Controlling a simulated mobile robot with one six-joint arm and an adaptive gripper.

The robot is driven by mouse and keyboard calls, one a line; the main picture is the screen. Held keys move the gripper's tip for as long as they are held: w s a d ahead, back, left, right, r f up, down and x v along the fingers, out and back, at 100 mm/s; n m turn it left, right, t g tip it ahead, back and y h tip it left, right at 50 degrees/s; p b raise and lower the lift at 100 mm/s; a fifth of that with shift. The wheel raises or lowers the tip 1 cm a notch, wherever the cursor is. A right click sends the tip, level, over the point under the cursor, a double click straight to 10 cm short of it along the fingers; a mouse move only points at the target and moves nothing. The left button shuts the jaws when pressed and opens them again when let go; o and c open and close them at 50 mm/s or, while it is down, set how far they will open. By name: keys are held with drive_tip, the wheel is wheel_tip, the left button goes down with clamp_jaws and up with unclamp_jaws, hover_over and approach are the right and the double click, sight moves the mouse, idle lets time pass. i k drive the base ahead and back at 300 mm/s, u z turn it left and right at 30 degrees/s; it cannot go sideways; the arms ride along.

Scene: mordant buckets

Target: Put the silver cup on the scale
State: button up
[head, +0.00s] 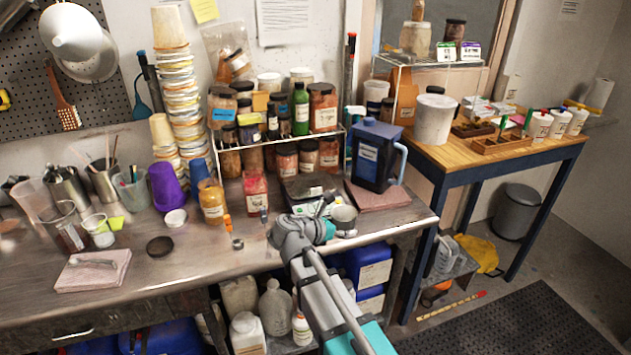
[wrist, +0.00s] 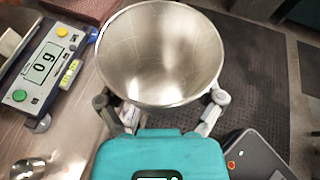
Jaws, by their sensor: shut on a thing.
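The silver cup (wrist: 162,50) fills the upper middle of the wrist view, its open mouth toward the camera and its inside looking empty. My gripper (wrist: 161,100) is shut on it, one finger on each side near the rim. In the head view the cup (head: 344,216) shows small at the end of my arm, by the bench's front edge. The scale (wrist: 48,66) lies left of the cup in the wrist view, its lit display and coloured buttons showing. In the head view the scale (head: 318,206) is just behind my gripper, partly covered. Its plate is not clearly visible in the wrist view.
A dark blue jug (head: 374,158) and a folded pink cloth (head: 378,195) are right of the scale. A rack of jars (head: 285,142) stands behind. A small metal piece (wrist: 28,168) lies on the bench. The floor mat (wrist: 250,75) shows beyond the bench edge.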

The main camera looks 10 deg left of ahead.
sight(310, 183)
drive_tip(key=i, duration=0.85)
drive_tip(key=u, duration=0.05)
